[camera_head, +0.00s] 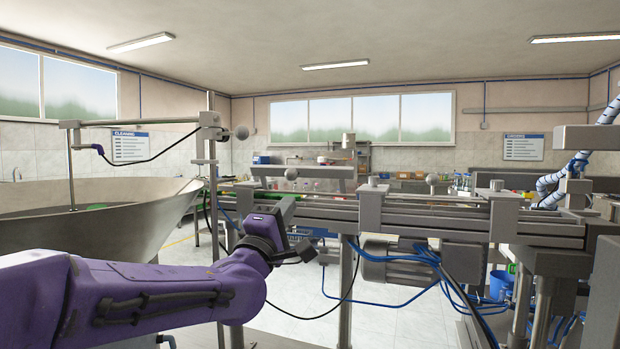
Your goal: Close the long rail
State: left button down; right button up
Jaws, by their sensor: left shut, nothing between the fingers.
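A long grey rail (425,216) runs level across the middle of the picture, along the front of the cap feeder. I cannot tell from this view whether the rail is open or closed. My left gripper (301,253) is dark, at the end of my purple arm, just below and in front of the left part of the rail. It looks shut and empty. I cannot tell whether it touches the machine. My right gripper is not in view.
A large metal bowl (100,232) fills the left side. A motor (405,265) and blue cables hang below the rail. Grey clamps with round knobs (431,179) rise above it. A thick machine column stands at the right. Bare floor shows below the rail.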

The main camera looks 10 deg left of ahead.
aim_at(311, 168)
pick_arm(q)
jog(key=p+x, duration=0.6)
jog(key=x, duration=0.6)
jog(key=shift+w+r, duration=0.2)
jog(key=shift+r, duration=0.05)
jog(key=shift+w+p, duration=0.3)
jog(key=shift+w, duration=0.05)
